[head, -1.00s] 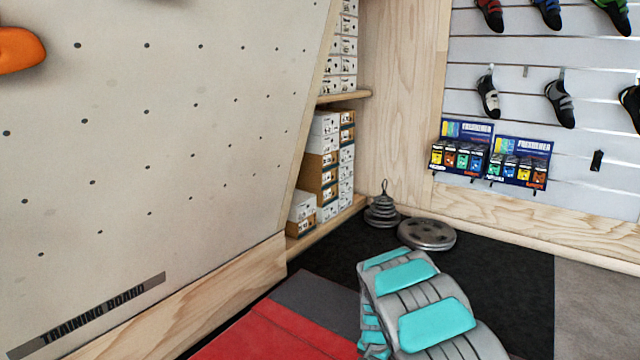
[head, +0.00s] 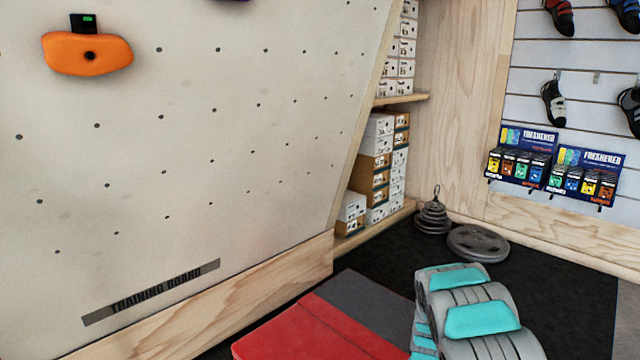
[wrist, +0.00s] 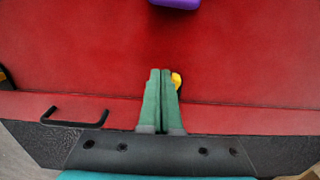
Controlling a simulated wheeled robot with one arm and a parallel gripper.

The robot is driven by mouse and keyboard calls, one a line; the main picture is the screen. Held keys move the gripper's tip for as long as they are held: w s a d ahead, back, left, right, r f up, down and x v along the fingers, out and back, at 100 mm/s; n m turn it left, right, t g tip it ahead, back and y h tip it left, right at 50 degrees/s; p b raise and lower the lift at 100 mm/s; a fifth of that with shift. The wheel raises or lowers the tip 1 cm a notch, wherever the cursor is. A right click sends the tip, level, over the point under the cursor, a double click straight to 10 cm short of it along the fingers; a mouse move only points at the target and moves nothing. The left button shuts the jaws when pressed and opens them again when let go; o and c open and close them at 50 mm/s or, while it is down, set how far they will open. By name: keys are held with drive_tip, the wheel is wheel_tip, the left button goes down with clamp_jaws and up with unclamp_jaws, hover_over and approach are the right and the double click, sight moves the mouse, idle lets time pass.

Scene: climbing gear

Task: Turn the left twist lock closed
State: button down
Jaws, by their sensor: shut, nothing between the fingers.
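In the head view an orange climbing hold (head: 88,53) is on the pale training board (head: 230,140) at the upper left. A small black block (head: 83,23) with a green dot sits at its top edge. I cannot tell whether this block is the left twist lock, and no other part is clearly a lock. In the wrist view my green-fingered gripper (wrist: 160,73) is shut and empty, seen over a red mat (wrist: 90,60). A small yellow thing (wrist: 177,79) shows just right of the fingers, partly hidden by them. My gripper is outside the head view.
A purple thing (wrist: 176,3) is at the top of the wrist view, and a black handle (wrist: 75,116) is at the left. Weight plates (head: 477,243) lie on the dark floor by the shoebox shelf (head: 375,230). Shoes and freshener displays (head: 590,178) hang at the right.

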drive_tip(key=shift+f, duration=0.85)
drive_tip(key=shift+w+d, duration=0.2)
drive_tip(key=shift+w, duration=0.4)
idle(0.4)
drive_tip(key=shift+w+a+b, duration=0.35)
drive_tip(key=shift+a+b, duration=0.05)
drive_tip(key=shift+a, duration=0.15)
idle(0.4)
drive_tip(key=shift+w+a, duration=0.3)
drive_tip(key=shift+w, duration=0.25)
idle(0.3)
drive_tip(key=shift+s+a, duration=0.1)
drive_tip(key=shift+a, duration=0.1)
drive_tip(key=shift+s+a, duration=0.1)
drive_tip(key=shift+a, duration=0.1)
wheel_tip(320, 180, up, 6)
drive_tip(key=shift+p, duration=0.45)
